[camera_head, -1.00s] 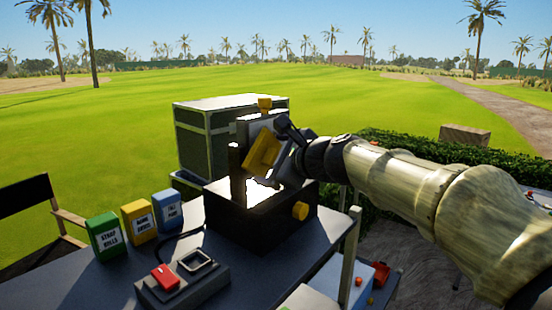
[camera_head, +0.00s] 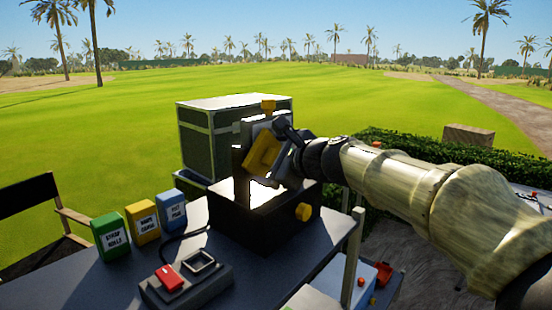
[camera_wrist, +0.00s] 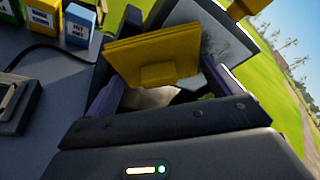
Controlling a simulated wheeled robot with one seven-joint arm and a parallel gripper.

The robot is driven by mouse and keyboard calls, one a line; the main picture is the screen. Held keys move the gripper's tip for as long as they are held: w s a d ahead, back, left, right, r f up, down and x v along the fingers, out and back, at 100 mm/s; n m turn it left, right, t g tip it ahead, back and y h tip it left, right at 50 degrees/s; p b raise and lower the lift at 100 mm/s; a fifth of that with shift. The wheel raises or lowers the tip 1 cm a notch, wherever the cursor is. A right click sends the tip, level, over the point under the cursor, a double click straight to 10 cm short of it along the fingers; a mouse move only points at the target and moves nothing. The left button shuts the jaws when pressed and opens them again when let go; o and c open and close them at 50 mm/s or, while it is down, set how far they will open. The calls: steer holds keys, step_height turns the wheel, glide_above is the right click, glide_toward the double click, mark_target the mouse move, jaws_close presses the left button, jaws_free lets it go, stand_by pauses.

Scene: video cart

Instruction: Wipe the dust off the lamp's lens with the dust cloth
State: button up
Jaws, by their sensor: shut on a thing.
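The lamp (camera_head: 240,217) is a black box with a bright white top and yellow knobs, standing on the cart. A grey-white upright panel at its back, apparently the lens (camera_head: 257,129), shows dark dusty speckles in the wrist view (camera_wrist: 228,47). My gripper (camera_head: 284,157) is shut on the yellow dust cloth (camera_head: 263,153), a folded pad. In the wrist view the cloth (camera_wrist: 150,45) is in front of the panel and hides part of it; its tab is between my gripper's fingers (camera_wrist: 158,80). I cannot tell whether cloth and panel touch.
The cart top (camera_head: 110,275) holds green (camera_head: 111,238), yellow (camera_head: 143,222) and blue (camera_head: 172,209) boxes. A control unit (camera_head: 190,283) with a red switch sits in front. A large dark case (camera_head: 205,140) stands behind the lamp. A chair (camera_head: 40,215) is at the left.

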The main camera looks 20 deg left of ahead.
steer(key=shift+w+a, duration=0.1)
steer(key=shift+a, duration=0.1)
steer(key=shift+w, duration=0.1)
steer(key=shift+w+d+p, duration=0.15)
steer(key=shift+w+d, duration=0.3)
steer(key=shift+w, duration=0.4)
steer(key=shift+w+d+p, duration=0.15)
steer(key=shift+w+d, duration=0.25)
steer(key=shift+w, duration=0.4)
steer(key=shift+w+d+p, duration=0.3)
steer(key=shift+w, duration=0.6)
steer(key=shift+w+d+p, duration=0.25)
steer(key=shift+w, duration=0.65)
